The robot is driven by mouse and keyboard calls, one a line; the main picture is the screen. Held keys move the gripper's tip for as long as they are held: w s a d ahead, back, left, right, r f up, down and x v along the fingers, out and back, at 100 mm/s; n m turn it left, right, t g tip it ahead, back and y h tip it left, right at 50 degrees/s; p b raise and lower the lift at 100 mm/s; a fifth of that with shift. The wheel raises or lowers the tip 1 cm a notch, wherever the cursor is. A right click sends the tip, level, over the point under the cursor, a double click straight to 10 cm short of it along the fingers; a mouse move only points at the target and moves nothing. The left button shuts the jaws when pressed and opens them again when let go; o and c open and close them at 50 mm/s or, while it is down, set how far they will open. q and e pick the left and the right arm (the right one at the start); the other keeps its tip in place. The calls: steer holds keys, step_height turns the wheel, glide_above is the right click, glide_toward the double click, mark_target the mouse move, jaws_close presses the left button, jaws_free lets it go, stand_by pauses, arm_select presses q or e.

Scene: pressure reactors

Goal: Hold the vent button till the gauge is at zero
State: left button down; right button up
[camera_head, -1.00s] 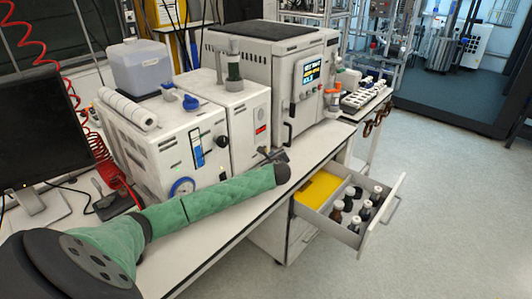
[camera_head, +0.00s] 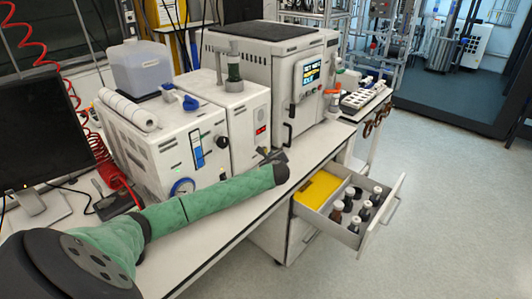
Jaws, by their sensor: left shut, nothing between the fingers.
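My left gripper (camera_head: 266,154) is shut and empty, in front of the narrow white unit (camera_head: 238,105). A small red part (camera_head: 261,130) shows on that unit's front, above the gripper. I cannot tell which part is the vent button, nor whether the fingertips touch the unit. My right gripper is not in view.
A larger white machine (camera_head: 262,60) with a lit screen (camera_head: 312,71) stands to the right. An open drawer (camera_head: 378,222) with several dark bottles and a yellow item (camera_head: 318,188) juts out below the bench. A monitor (camera_head: 38,135) is at the left.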

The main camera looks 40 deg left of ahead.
arm_select(q)
steer(key=shift+a, duration=0.6)
stand_by(1.6)
steer(key=shift+d+p, duration=0.1)
steer(key=shift+p, duration=0.2)
steer(key=shift+d+p, duration=0.35)
steer(key=shift+d, duration=0.4)
steer(key=shift+d, duration=0.1)
steer(key=shift+d+p, duration=0.3)
steer(key=shift+d, duration=0.25)
steer(key=shift+s+d+p, duration=0.2)
steer(key=shift+d+p, duration=0.45)
steer(key=shift+d, duration=1.2)
